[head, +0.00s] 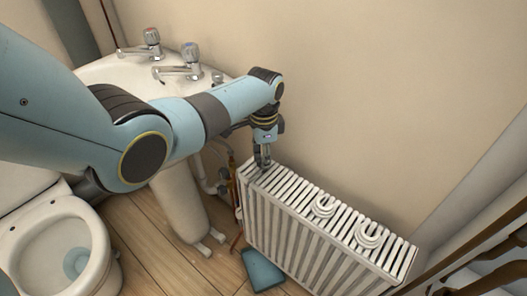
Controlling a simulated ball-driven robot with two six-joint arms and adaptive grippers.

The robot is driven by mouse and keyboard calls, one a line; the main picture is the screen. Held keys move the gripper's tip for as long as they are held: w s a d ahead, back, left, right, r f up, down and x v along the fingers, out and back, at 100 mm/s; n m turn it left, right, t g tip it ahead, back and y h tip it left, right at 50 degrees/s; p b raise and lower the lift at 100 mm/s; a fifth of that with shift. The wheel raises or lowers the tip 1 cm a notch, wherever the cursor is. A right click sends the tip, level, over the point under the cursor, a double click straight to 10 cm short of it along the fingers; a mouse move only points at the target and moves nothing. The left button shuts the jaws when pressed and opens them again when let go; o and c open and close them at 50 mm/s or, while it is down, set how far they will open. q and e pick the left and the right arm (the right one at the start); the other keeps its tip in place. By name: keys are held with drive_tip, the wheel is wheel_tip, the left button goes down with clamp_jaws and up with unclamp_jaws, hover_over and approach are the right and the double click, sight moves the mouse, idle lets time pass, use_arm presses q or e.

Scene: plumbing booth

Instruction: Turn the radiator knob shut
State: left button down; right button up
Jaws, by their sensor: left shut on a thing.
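The white ribbed radiator (312,250) stands against the beige wall, right of the middle. My left arm reaches in from the left over the basin, and its gripper (262,162) points down at the radiator's left end. The gripper is shut on the radiator knob, which is mostly hidden behind the fingers, so its turn position cannot be read. My right gripper is not in view.
Two white coiled things (325,206) lie on the radiator top. A white basin (100,70) with two taps is behind my arm. A toilet (50,255) is at lower left. A blue object (262,270) lies on the wooden floor. Dark wooden rails (490,235) stand at right.

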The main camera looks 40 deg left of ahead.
use_arm(q)
drive_tip(key=shift+m+p, duration=0.7)
drive_tip(key=shift+m, duration=1.5)
drive_tip(key=c, duration=1.3)
unclamp_jaws()
wheel_tip(320, 180, up, 12)
drive_tip(key=shift+o, duration=0.3)
